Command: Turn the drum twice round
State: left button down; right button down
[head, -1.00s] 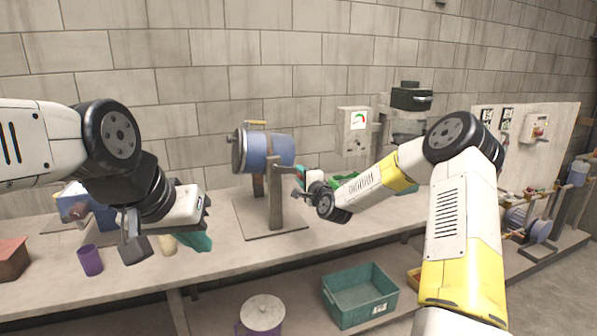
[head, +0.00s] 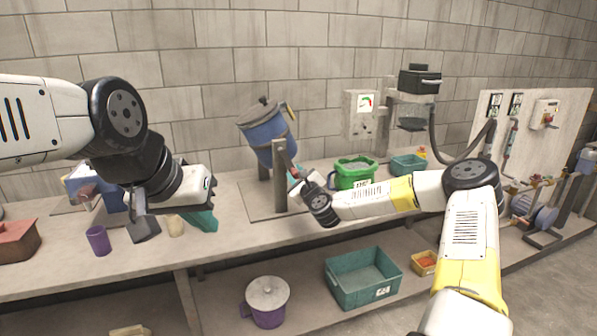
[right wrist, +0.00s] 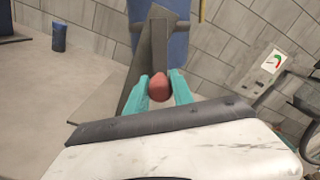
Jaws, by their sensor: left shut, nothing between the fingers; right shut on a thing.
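The blue drum (head: 266,136) hangs tilted on its stand (head: 279,178), its lid (head: 258,108) pointing up and left. My right gripper (head: 295,177) is at the drum's crank, on the near side of the stand. In the right wrist view its teal fingers (right wrist: 160,90) are shut on a red crank knob (right wrist: 159,86). The drum's blue side (right wrist: 178,45) shows beyond the grey crank parts. My left gripper (head: 204,220) is shut and empty above the bench, left of the drum and apart from it.
A teal crate (head: 362,279) and a lidded purple pot (head: 267,301) sit on the lower shelf.

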jog(key=shift+s+a+f+m, duration=0.15)
jog(key=shift+a+m, duration=0.3)
jog(key=shift+m, duration=0.3)
jog(key=shift+s+a+f+m, duration=0.2)
jog(key=shift+a+m, duration=0.2)
jog(key=shift+m, duration=0.3)
jog(key=shift+s+a+f+m, duration=0.15)
jog(key=shift+a+m, duration=0.3)
jog(key=shift+m, duration=0.3)
jog(key=c, duration=1.1)
grip_release()
jog(key=shift+r, duration=0.1)
jog(key=v, duration=0.7)
jog(key=shift+s, duration=0.35)
jog(key=shift+r, duration=0.1)
